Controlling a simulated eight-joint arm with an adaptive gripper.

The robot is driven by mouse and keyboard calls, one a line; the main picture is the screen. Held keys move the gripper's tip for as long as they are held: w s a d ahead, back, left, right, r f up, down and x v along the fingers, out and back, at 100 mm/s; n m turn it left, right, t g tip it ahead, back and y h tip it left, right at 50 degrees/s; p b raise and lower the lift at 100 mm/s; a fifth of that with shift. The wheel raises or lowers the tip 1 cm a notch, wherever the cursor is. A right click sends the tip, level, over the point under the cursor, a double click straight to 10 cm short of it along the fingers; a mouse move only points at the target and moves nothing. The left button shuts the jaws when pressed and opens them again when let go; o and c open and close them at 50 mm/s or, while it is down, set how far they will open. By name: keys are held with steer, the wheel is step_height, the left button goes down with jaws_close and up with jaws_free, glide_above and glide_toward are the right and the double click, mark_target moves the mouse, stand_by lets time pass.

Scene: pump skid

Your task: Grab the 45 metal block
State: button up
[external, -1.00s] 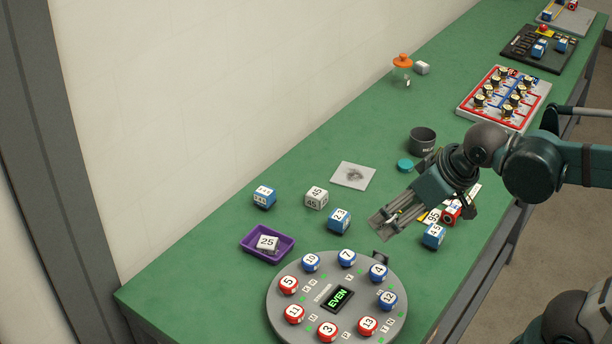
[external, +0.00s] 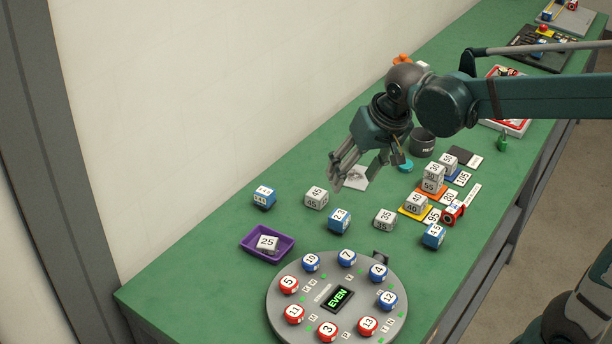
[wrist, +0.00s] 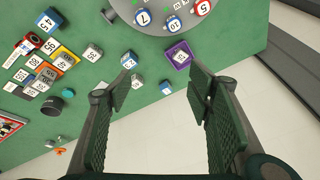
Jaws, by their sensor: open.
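The metal 45 block (external: 316,197) is a silver-white cube on the green table, between a blue block (external: 264,197) and the blue 23 block (external: 339,220). My gripper (external: 340,184) is open and empty, pointing down above the table. In the external view its fingertips are just up and right of the metal block, apart from it. In the wrist view the metal block (wrist: 137,81) shows near the left finger, partly hidden by it, and my gripper (wrist: 155,88) spans wide.
A purple tray (external: 245,244) holds the 25 block. A round grey dial (external: 280,316) with numbered knobs stands in front. A 35 block (external: 385,219), a blue 45 block (external: 433,236) and stacked blocks (external: 432,178) are to the right. The wall borders the table's left side.

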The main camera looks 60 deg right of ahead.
steer(key=w+d+f+m+g, duration=0.1)
steer(key=w+d+f+m, duration=0.3)
steer(key=w, duration=0.5)
steer(key=m+g, duration=0.3)
steer(key=m, duration=0.3)
glide_above(316, 193)
steer(key=shift+y, duration=0.3)
steer(key=f, duration=2)
steer(key=shift+s+a+f, duration=0.15)
steer(key=shift+a+f, duration=0.05)
steer(key=shift+a, duration=0.05)
steer(key=shift+w+d+f+m, duration=0.2)
steer(key=shift+d+f+m, duration=0.1)
steer(key=shift+f, duration=0.25)
steer(key=shift+f+b, duration=0.3)
steer(key=shift+f, duration=1)
steer(key=shift+s+f+b, duration=0.1)
steer(key=shift+f+b, duration=0.2)
steer(key=shift+f, duration=2.3)
steer(key=shift+a, duration=0.1)
steer(key=shift+c, duration=0.2)
